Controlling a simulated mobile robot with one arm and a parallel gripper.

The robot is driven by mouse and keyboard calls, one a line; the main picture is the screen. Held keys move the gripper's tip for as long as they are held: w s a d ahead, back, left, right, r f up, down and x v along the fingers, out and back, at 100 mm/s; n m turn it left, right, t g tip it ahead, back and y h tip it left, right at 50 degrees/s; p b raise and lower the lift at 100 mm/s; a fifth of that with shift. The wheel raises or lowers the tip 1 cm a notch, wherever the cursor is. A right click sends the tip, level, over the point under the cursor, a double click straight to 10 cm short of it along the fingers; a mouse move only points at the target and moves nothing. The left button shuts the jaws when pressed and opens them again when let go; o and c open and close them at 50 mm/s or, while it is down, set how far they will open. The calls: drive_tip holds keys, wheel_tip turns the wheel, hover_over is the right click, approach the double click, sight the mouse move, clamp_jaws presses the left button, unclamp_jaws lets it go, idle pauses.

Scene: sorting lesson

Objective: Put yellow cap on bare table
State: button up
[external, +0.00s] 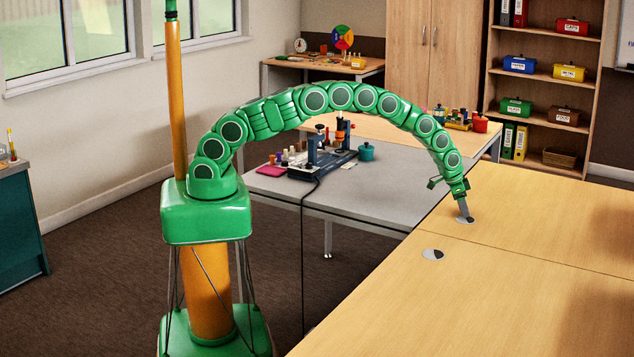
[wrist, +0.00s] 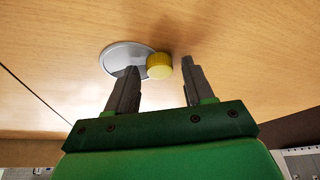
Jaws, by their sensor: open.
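The yellow cap (wrist: 159,66) shows in the wrist view, between the two fingers and at the right edge of a grey-and-white disc (wrist: 116,52) on the wooden table. I cannot tell whether it rests partly on the disc or just beside it. My gripper (wrist: 160,70) is open, with one finger on each side of the cap and a gap on the right. In the external view my gripper (external: 463,211) points down close over a disc (external: 468,220) on the table (external: 530,250). The cap cannot be made out there.
A second grey-and-white disc (external: 433,255) lies nearer the front of the table. The rest of the wooden tabletop is clear. A grey table (external: 385,185) to the left carries a blue device, a teal pot (external: 366,152) and small coloured items.

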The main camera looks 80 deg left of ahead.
drive_tip(key=shift+v, duration=1.15)
drive_tip(key=v, duration=0.9)
drive_tip(key=shift+r, duration=0.3)
